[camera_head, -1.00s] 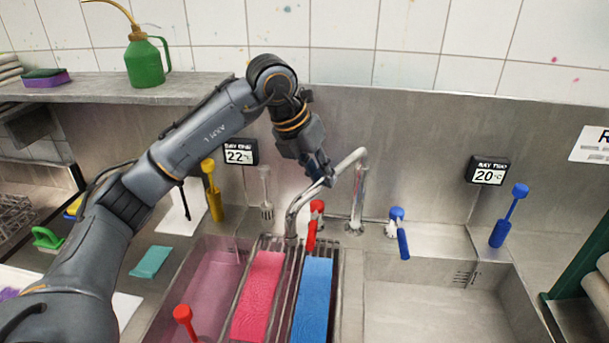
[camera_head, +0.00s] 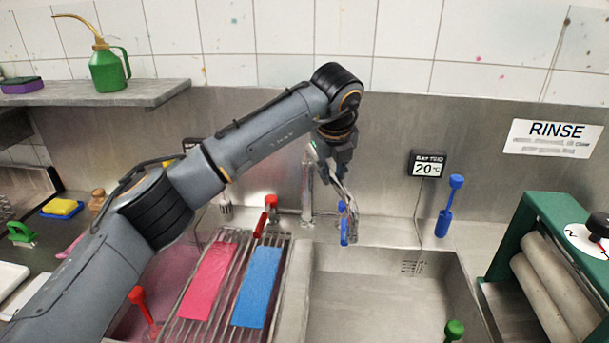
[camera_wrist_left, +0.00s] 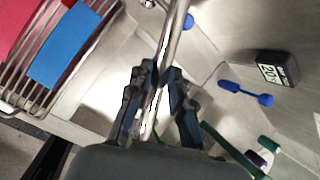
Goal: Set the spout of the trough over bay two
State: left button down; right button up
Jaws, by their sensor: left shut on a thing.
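My left gripper (camera_head: 338,178) is shut on the chrome spout (camera_head: 350,228), which rises from the post (camera_head: 307,190) behind the sinks. In the left wrist view, the spout tube (camera_wrist_left: 174,42) runs between the two fingers (camera_wrist_left: 157,98). The spout now points right and forward, its end near the back edge of the right basin (camera_head: 345,300), by the "BAY TWO" display (camera_head: 427,165) reading 20 °C. I cannot tell exactly how far over the basin its end reaches. The left, pink-tinted basin (camera_head: 130,318) is partly hidden by my arm. My right gripper is out of view.
A red tap handle (camera_head: 265,218) and blue one (camera_head: 343,228) flank the post. A blue-handled tool (camera_head: 449,208) and green roller frame (camera_head: 520,235) stand right.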

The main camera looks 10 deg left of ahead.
pick_arm(q)
jog(key=shift+w+d+n+y+p, duration=0.15)
jog(key=shift+w+d+n, duration=0.25)
jog(key=shift+d, duration=0.2)
jog(key=shift+w+d+n+y+p, duration=0.1)
jog(key=shift+w+d+n+y, duration=0.1)
jog(key=shift+w+d+n, duration=0.3)
jog(key=shift+w+d+n+y+p, duration=0.1)
jog(key=shift+w+d+n+y, duration=0.1)
jog(key=shift+d+n, duration=0.35)
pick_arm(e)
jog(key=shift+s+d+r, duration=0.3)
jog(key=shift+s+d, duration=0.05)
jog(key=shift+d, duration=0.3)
pick_arm(q)
jog(key=shift+d, duration=0.15)
jog(key=c, duration=1.2)
grip_release()
jog(key=v, duration=1.2)
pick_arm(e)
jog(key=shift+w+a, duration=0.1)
pick_arm(q)
jog(key=shift+w, duration=0.15)
